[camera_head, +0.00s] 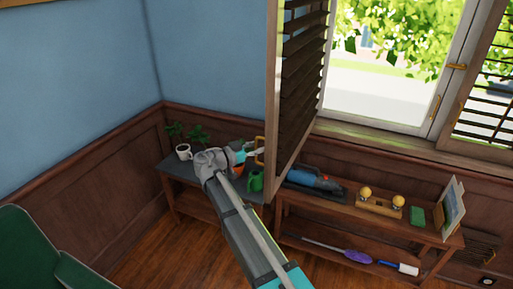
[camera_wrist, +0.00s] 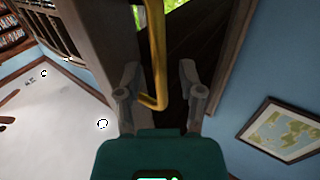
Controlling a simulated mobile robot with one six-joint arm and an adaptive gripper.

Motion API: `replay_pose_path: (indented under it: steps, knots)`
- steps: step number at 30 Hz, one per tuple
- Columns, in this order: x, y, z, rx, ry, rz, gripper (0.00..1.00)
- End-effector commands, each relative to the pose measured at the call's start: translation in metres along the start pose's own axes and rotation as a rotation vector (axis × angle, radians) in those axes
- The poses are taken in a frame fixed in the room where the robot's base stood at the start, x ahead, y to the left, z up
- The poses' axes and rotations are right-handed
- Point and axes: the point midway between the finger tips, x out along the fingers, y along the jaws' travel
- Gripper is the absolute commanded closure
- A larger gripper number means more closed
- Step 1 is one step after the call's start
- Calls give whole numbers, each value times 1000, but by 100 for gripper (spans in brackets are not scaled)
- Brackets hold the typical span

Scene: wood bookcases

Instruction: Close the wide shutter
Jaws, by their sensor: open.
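A wooden shutter (camera_head: 274,90) with dark slats (camera_head: 304,62) stands swung out from the window, seen nearly edge-on in the head view. A yellow handle (camera_head: 260,150) sits low on its edge. My gripper (camera_head: 254,152) is beside this handle. In the wrist view, the handle (camera_wrist: 157,50) hangs between the two spread fingers of my gripper (camera_wrist: 158,78), with gaps visible on both sides. The jaws are open and not clamped on it. Another slatted shutter (camera_head: 488,100) stands at the right of the window; which one is wider I cannot tell.
A low wooden bench (camera_head: 335,206) below the window holds a blue tool (camera_head: 315,180), yellow knobs and a green block. A grey-topped table (camera_head: 180,172) with a white mug (camera_head: 183,151) and plants is at left. A green chair (camera_head: 35,250) fills the lower left corner.

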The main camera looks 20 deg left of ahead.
Motion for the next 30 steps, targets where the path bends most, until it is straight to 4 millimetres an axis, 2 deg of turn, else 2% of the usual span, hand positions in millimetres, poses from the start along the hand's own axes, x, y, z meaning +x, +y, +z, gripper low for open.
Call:
replay_pose_path:
  steps: [2,10,23,30]
  knots:
    - [0,0,0,0,0,0,50]
    - [1,0,0,0,0,1,100]
    - [3,2,0,0,0,2,100]
    - [16,12,0,0,1,-3,100]
